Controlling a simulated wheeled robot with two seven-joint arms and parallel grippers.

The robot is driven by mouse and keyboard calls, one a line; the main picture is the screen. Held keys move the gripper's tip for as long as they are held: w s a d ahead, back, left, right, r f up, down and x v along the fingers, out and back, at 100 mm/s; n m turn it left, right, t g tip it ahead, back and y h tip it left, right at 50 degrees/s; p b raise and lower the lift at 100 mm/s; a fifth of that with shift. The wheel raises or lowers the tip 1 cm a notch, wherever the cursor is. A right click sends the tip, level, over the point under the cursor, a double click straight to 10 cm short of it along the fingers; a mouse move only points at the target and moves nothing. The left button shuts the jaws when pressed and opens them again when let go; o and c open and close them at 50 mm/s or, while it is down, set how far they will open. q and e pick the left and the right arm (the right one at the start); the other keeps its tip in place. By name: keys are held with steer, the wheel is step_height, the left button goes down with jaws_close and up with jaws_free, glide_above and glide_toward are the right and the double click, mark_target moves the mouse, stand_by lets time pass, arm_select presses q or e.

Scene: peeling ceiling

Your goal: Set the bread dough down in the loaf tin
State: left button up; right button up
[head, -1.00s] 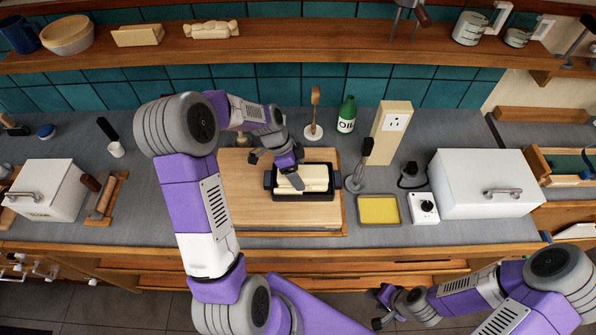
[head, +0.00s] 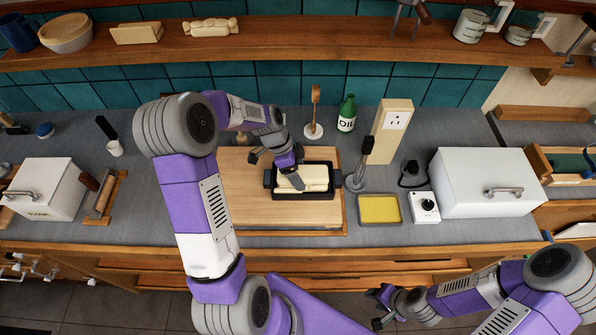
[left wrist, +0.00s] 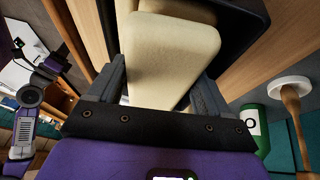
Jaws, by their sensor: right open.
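The bread dough (head: 316,184) is a pale cream block lying within the dark loaf tin (head: 305,199) on the wooden board. My left gripper (head: 296,181) reaches down over the dough's left part. In the left wrist view the dough (left wrist: 172,50) sits between the two fingers (left wrist: 160,88), which lie close against its sides. The dark tin (left wrist: 237,35) shows beyond it. The dough's underside and its contact with the tin floor are hidden. My right gripper (head: 377,308) is open and empty, low in front of the counter.
The wooden board (head: 245,195) lies under the tin. A whisk (head: 357,178) stands close to the tin's right, beside a yellow tray (head: 379,209). A green oil bottle (head: 346,116) and a wooden-handled tool (head: 315,115) stand behind. A white bread box (head: 470,180) is farther right.

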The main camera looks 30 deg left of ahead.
arm_select(q)
steer(key=o, duration=0.4)
steer(key=shift+c, duration=0.2)
steer(key=v, duration=0.7)
steer(key=shift+r, duration=0.35)
